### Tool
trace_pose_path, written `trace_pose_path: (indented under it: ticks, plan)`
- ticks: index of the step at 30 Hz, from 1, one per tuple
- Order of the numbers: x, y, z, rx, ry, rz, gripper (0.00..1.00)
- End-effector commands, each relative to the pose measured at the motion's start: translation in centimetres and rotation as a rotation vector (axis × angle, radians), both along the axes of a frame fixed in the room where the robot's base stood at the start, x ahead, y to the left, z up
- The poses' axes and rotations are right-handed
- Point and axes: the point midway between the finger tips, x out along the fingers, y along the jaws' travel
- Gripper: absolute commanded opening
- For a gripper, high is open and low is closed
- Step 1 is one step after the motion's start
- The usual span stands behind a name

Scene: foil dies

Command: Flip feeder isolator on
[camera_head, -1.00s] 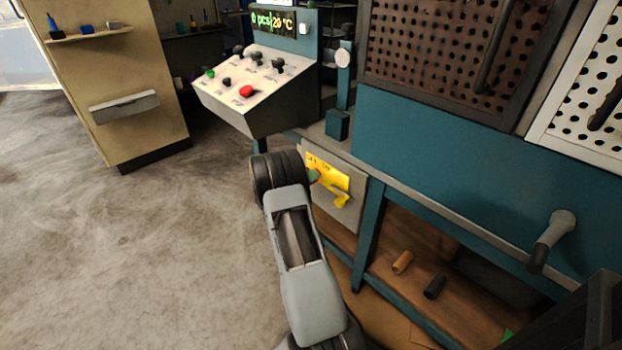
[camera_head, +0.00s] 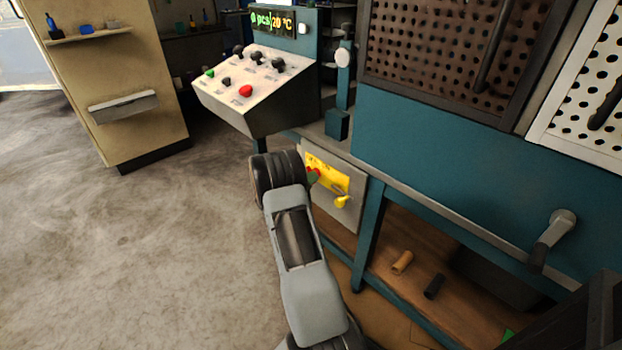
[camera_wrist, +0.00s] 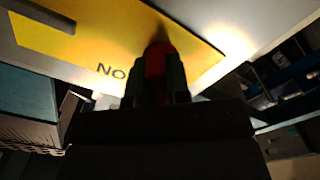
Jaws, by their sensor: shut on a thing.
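The isolator is a grey box (camera_head: 345,217) on the bench's left end with a yellow label plate (camera_head: 327,173). The plate also fills the top of the wrist view (camera_wrist: 75,50), with letters that read "NO" there. A red handle (camera_wrist: 156,62) stands in front of the plate. My gripper (camera_wrist: 157,80) is shut on this handle, its dark fingers on both sides of it. In the head view, my wrist hides part of the box, and a small red and green part shows beside it.
A sloped control panel (camera_head: 255,85) with knobs and a red button stands above and behind my wrist. The teal bench (camera_head: 440,150) extends right, with a crank handle (camera_head: 552,240). Two small cylinders lie on the lower shelf (camera_head: 415,300). The floor at left is clear.

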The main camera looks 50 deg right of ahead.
Motion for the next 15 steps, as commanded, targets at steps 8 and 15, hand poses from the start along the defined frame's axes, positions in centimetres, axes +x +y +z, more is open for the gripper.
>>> trace_pose_path:
  ticks: [8,15]
  plan:
    - [0.08,0.09,-0.26,-0.017,-0.26,-0.001,0.0]
    - [0.17,0.12,-0.34,-0.031,-0.465,0.0,0.0]
